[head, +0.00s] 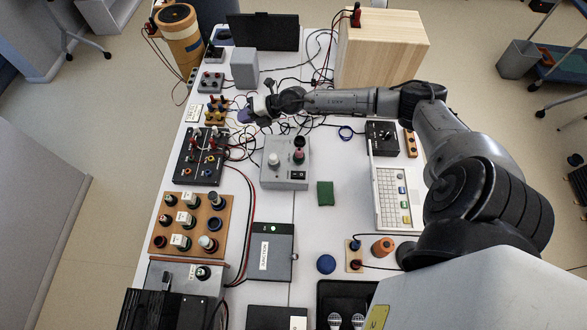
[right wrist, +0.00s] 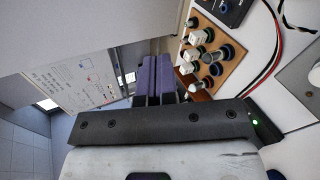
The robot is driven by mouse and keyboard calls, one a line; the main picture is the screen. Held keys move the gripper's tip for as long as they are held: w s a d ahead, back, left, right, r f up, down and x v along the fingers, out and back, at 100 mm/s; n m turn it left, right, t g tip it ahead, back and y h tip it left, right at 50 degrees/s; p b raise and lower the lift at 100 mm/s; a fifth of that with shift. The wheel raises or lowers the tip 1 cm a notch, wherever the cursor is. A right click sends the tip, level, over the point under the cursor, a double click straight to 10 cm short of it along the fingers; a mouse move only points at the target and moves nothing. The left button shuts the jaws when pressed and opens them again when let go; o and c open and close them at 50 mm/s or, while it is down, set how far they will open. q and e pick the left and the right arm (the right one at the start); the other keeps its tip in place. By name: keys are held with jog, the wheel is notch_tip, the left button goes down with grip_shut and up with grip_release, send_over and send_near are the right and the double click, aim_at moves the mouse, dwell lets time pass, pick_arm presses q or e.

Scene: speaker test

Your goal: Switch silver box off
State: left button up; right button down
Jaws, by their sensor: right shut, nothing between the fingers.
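A light grey metal box (head: 271,178) stands mid-table in the head view, with a white knob, a dark knob and a black rocker switch (head: 298,175) on top. The rocker's position is too small to read. Part of what may be this box (right wrist: 302,78) shows at the right edge of the right wrist view. My right gripper (head: 246,115) is above the table, beyond and left of the box, apart from it. Its purple fingers (right wrist: 160,75) are together and empty. My left gripper is not in view.
A wooden board with several knobs (head: 230,200) and a black panel (head: 183,165) lie left of the box. Loose cables run behind it. A green block (head: 325,193) and a white keypad device (head: 381,205) are to the right. A tall wooden box (head: 380,50) stands at the back.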

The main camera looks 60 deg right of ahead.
jog(key=s+d+f+g+h, duration=0.2)
jog(key=s+d+f+g, duration=0.1)
jog(key=s+f+g, duration=0.45)
jog(key=m+g+h, duration=0.1)
jog(key=m+g, duration=0.2)
jog(key=g, duration=0.2)
send_over(294, 174)
jog(key=w+d, duration=0.1)
jog(key=d, duration=0.2)
notch_tip(294, 174, down, 2)
jog(key=shift+w+d, duration=0.15)
jog(key=shift+w, duration=0.05)
jog(key=x, duration=1.2)
jog(key=shift+d+f, duration=0.2)
jog(key=shift+f, duration=0.9)
